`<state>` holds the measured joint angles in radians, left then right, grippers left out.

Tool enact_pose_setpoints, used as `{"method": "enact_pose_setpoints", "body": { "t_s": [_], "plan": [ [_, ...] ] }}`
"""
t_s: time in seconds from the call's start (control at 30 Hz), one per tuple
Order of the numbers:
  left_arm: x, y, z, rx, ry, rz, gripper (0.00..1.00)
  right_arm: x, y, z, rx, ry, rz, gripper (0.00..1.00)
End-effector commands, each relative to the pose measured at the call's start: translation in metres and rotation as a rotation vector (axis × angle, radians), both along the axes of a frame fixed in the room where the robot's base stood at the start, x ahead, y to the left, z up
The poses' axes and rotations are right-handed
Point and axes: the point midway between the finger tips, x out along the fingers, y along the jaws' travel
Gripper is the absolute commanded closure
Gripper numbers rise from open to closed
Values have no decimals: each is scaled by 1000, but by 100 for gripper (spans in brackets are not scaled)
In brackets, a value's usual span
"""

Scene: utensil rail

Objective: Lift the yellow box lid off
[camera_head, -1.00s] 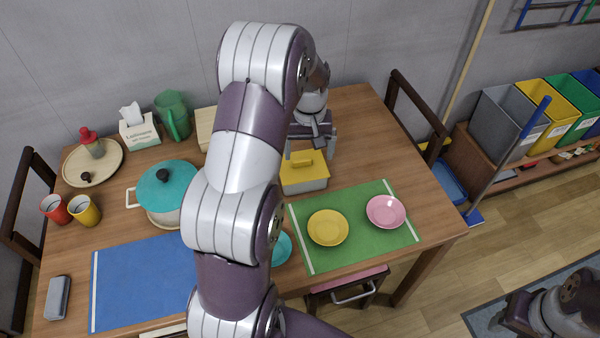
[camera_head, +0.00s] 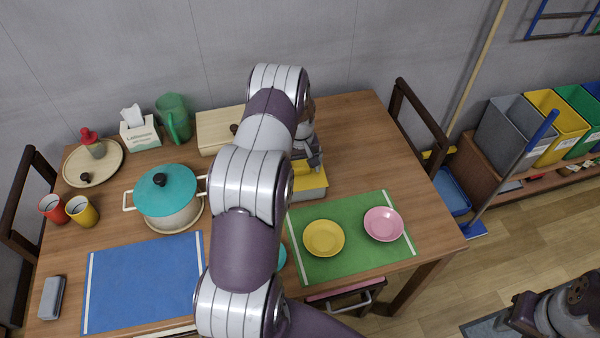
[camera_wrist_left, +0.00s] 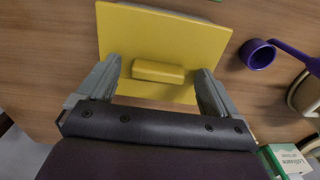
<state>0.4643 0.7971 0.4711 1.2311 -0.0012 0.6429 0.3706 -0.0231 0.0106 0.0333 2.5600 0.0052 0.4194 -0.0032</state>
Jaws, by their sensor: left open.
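The yellow box lid (camera_head: 309,181) sits on a pale box (camera_head: 313,194) near the table's middle, just behind the green mat. My arm hides the box's left part. In the left wrist view the lid (camera_wrist_left: 205,42) fills the upper middle, with its raised yellow handle (camera_wrist_left: 158,71) in the centre. My left gripper (camera_head: 308,162) is above the lid. In the left wrist view its open fingers (camera_wrist_left: 158,84) stand on either side of the handle, with gaps on both sides. My right gripper is not in view; only part of my right arm shows at the bottom right.
A green mat (camera_head: 345,262) with a yellow plate (camera_head: 323,238) and a pink plate (camera_head: 384,223) lies in front. A teal-lidded pot (camera_head: 168,210) stands left, a wooden box (camera_head: 214,130) behind. Bare table lies right of the box. A purple utensil (camera_wrist_left: 259,55) shows in the left wrist view.

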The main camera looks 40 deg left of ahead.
Motion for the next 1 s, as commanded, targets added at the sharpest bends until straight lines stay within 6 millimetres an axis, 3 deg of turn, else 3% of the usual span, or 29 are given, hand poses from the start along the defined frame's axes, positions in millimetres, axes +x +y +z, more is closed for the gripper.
{"method": "enact_pose_setpoints", "body": {
  "t_s": [0.13, 0.3, 0.33, 0.67, 0.93, 1.0],
  "plan": [
    [0, 0, 0, 1, -1, 0, 6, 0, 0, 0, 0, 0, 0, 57],
    [0, 0, 0, 1, -1, 0, 62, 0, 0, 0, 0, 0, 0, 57],
    [0, 0, 0, 1, -1, 0, 67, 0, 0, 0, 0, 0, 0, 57],
    [1, 0, 3, 1, -2, -1, 67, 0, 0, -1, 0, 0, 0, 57],
    [2, 1, 40, 2, -6, -1, 67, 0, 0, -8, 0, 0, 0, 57],
    [-3, -13, 49, 0, -3, -3, 67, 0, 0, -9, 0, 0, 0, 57]
  ]
}}
